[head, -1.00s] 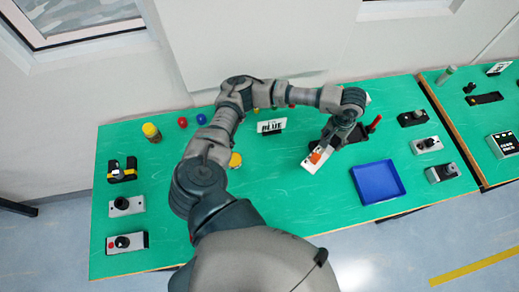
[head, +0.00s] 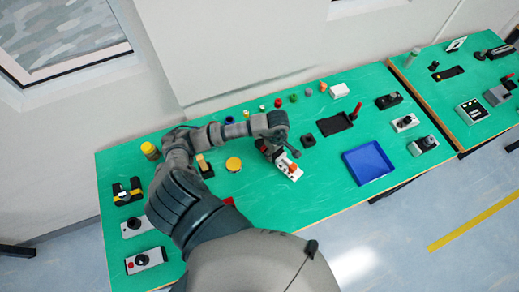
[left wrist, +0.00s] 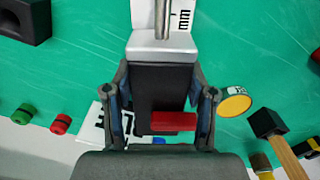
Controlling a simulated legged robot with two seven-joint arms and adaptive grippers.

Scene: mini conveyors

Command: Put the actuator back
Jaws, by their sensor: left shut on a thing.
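In the left wrist view the actuator's dark block (left wrist: 158,90) sits between the two fingers of the left gripper (left wrist: 160,118). A red bar shows on the block, and a white part with a metal rod shows beyond it. The actuator is over the green table; the views do not show clearly whether it touches. My right gripper is not in view.
A blue tray (head: 384,150) lies right of the actuator. A dark tray (head: 333,124) with a red-handled item is behind it. A yellow disc (head: 234,164) lies to the left. Small coloured pieces line the back. Switch boxes stand at both sides.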

